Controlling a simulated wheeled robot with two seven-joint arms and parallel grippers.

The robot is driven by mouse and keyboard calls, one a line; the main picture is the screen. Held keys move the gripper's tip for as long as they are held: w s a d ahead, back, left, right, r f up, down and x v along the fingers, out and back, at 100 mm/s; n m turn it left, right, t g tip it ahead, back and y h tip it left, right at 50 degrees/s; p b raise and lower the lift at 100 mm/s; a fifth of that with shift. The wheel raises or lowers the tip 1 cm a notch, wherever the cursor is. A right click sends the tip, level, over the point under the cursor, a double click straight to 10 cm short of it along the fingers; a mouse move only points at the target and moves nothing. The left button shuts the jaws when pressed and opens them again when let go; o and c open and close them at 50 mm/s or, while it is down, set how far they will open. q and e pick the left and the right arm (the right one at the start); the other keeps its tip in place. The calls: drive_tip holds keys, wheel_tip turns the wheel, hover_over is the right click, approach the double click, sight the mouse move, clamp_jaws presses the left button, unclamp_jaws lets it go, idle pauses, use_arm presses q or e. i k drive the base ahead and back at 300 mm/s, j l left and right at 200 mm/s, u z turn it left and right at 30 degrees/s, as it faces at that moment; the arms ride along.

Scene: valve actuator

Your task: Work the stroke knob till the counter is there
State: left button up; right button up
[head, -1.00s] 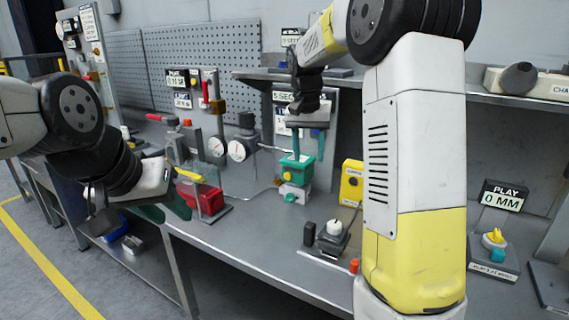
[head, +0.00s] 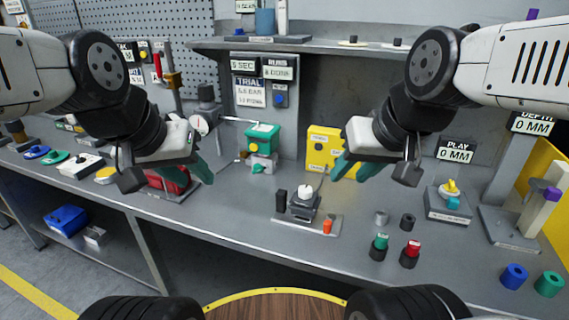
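A white knob (head: 306,191) stands on a black block on a small plate at the middle of the bench; I read no label on it. A blue knob (head: 280,100) sits on the trial panel (head: 264,92), under displays reading 5 SEC and RUNS 0 DONE. A yellow knob (head: 452,187) is on a grey block below a PLAY 0 MM display (head: 455,152). My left gripper (head: 195,170) hangs empty before the red part at left. My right gripper (head: 355,168) is open and empty, above the bench, right of the white knob.
A green-topped unit (head: 262,138) and a yellow box (head: 323,146) stand at the back. Several small cylinders, including a red-topped one (head: 410,252), stand at front right. A DEPTH 0 MM display (head: 533,123) is at far right. A shelf (head: 330,44) overhangs the rear.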

sight(258, 168)
drive_tip(key=i+j+z, duration=0.1)
drive_tip(key=j+z, duration=0.2)
drive_tip(key=z, duration=0.15)
drive_tip(key=j+z, duration=0.3)
drive_tip(key=z, duration=0.15)
drive_tip(key=j+z, duration=0.3)
drive_tip(key=z, duration=0.15)
drive_tip(key=k+j, duration=0.1)
drive_tip(key=j, duration=0.3)
drive_tip(key=j+z, duration=0.15)
drive_tip(key=j, duration=0.25)
drive_tip(key=k+j, duration=0.15)
drive_tip(key=j, duration=0.25)
drive_tip(key=k+j+z, duration=0.15)
drive_tip(key=j, duration=0.65)
drive_tip(key=k+j+z, duration=0.15)
drive_tip(key=j, duration=0.2)
drive_tip(key=k+j, duration=0.2)
drive_tip(key=j, duration=0.2)
drive_tip(key=i+z, duration=0.05)
